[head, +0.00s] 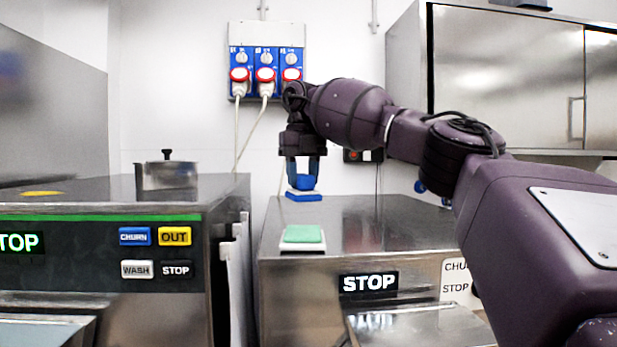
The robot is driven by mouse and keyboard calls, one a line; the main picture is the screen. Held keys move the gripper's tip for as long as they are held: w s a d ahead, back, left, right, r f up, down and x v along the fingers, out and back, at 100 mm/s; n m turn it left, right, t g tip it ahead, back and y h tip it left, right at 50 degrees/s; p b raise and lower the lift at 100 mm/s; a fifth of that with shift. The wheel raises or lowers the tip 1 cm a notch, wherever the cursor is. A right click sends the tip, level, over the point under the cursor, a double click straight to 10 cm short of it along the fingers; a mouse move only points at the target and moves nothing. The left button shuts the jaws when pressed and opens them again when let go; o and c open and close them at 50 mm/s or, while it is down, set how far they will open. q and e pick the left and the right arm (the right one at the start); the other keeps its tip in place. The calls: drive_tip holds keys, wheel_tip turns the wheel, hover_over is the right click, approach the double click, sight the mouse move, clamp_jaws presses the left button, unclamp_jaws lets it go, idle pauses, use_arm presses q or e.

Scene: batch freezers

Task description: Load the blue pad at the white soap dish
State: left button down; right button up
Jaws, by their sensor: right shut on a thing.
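My right gripper (303,178) points straight down over the back left of the right steel machine top. Its fingers are shut on a small blue thing, which looks like the blue pad (303,183). Just below is a low flat blue-and-white piece (304,196); I cannot tell whether the two touch or are one object. Nearer the front edge, a flat white dish (302,247) lies under a green pad (303,233). I cannot tell for sure which white piece is the soap dish. My left gripper is not in view.
A lidded steel pot (166,176) and a yellow disc (41,193) are on the left machine (100,190). A gap separates the two machines. Sockets with cables (266,72) hang on the back wall. The right machine's top (375,222) is clear in the middle.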

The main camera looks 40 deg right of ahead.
sight(303, 200)
drive_tip(key=m, duration=0.3)
drive_tip(key=shift+m, duration=0.3)
drive_tip(key=shift+f, duration=0.15)
drive_tip(key=shift+d+f, duration=0.1)
drive_tip(key=shift+f, duration=1.3)
drive_tip(key=shift+f+b, duration=0.9)
drive_tip(key=shift+f, duration=0.3)
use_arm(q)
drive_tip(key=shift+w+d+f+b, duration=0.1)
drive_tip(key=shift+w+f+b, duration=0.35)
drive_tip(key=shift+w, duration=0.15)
use_arm(e)
drive_tip(key=shift+f, duration=0.25)
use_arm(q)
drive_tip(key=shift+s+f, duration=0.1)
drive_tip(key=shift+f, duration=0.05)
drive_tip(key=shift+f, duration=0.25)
use_arm(e)
drive_tip(key=shift+f, duration=0.5)
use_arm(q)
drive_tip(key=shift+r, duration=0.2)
use_arm(e)
drive_tip(key=shift+f, duration=0.15)
